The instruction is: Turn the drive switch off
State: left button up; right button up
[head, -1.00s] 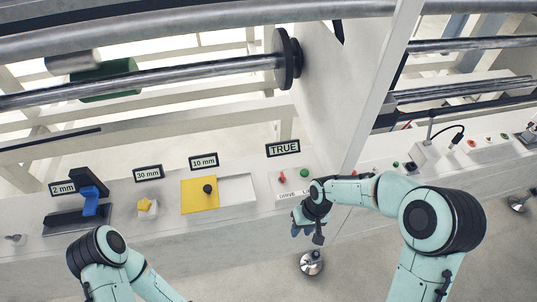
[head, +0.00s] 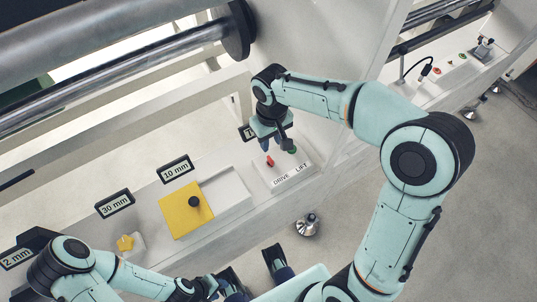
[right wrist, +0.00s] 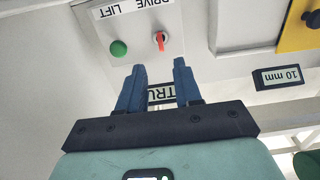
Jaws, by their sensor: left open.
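The drive switch is a small red lever (head: 270,161) on a light panel (head: 296,178) marked DRIVE and LIFT. In the right wrist view the red lever (right wrist: 161,41) stands beside a green button (right wrist: 119,48). My right gripper (head: 277,147) is open and empty, close to the switch in the head view. In the right wrist view its blue fingertips (right wrist: 159,66) are apart, with the lever just beyond the gap; no contact shows. A display (right wrist: 161,93) reading TRUE is partly hidden behind the fingers. My left gripper (head: 253,270) is open and empty at the bottom.
A yellow plate with a black knob (head: 186,211) lies left of the switch panel, near a 10 mm display (head: 175,169). A yellow knob (head: 125,243) and a 30 mm display (head: 114,204) are further left. A roller (head: 130,80) runs above the bench.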

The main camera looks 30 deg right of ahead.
aim_at(270, 158)
notch_tip(270, 158, down, 10)
jog(key=shift+w+b, duration=0.1)
jog(key=shift+b, duration=0.6)
jog(key=shift+c, duration=0.3)
grip_shut()
